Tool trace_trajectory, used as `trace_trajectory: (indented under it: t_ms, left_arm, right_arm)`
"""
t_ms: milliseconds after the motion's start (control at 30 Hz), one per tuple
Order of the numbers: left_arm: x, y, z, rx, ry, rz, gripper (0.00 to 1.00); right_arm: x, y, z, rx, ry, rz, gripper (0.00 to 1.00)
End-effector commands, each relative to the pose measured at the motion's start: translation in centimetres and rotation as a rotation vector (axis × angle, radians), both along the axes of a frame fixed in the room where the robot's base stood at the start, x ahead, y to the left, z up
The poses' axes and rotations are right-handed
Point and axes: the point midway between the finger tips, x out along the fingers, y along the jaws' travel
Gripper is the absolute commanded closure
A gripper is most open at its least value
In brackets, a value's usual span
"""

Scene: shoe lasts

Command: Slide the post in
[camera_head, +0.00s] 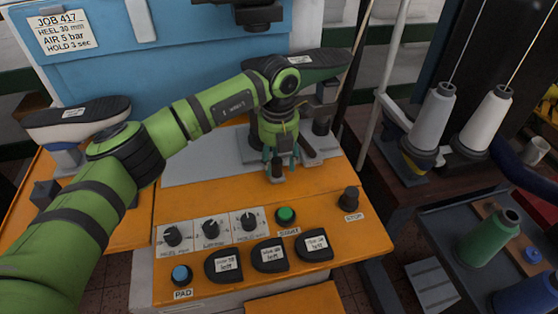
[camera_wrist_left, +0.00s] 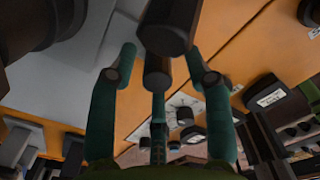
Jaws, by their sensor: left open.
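My left gripper (camera_head: 281,160) hangs over the orange machine bed, pointing down, its teal fingers spread. In the left wrist view the open fingers (camera_wrist_left: 160,75) show from close up. A dark round-ended cylinder, which looks like the post (camera_wrist_left: 168,28), stands just beyond the fingertips there, roughly between the two outer fingers. I cannot tell whether any finger touches it. In the head view the gripper largely hides this spot; a dark end (camera_head: 276,168) shows among the fingers. My right gripper is not in view.
The orange panel carries knobs (camera_head: 211,229), a green start button (camera_head: 286,215), a black stop knob (camera_head: 349,197) and several labelled black pads (camera_head: 269,255). A shoe last (camera_head: 80,115) stands at left, another (camera_head: 315,66) behind my wrist. Thread cones (camera_head: 432,120) stand at right.

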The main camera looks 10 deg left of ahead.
Motion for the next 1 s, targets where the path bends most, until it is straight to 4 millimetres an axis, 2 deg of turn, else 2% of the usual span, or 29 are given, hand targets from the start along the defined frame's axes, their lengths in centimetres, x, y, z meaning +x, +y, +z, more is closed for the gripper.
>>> trace_trajectory:
  t_ms: [200, 400, 567, 1000]
  left_arm:
    - [0.1, -0.1, 3.8, -0.003, -0.006, -0.001, 0.50]
    - [0.0, -0.2, 6.3, -0.002, -0.003, -0.002, 0.50]
    - [0.0, -0.3, 6.9, -0.003, -0.001, -0.003, 0.50]
    - [0.0, -0.2, 6.9, -0.003, -0.001, -0.003, 0.50]
  right_arm:
    - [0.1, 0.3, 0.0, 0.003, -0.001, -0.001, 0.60]
    - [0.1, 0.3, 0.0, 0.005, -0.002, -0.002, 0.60]
    - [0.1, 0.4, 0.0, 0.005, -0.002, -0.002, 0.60]
    - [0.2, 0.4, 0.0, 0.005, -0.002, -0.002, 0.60]
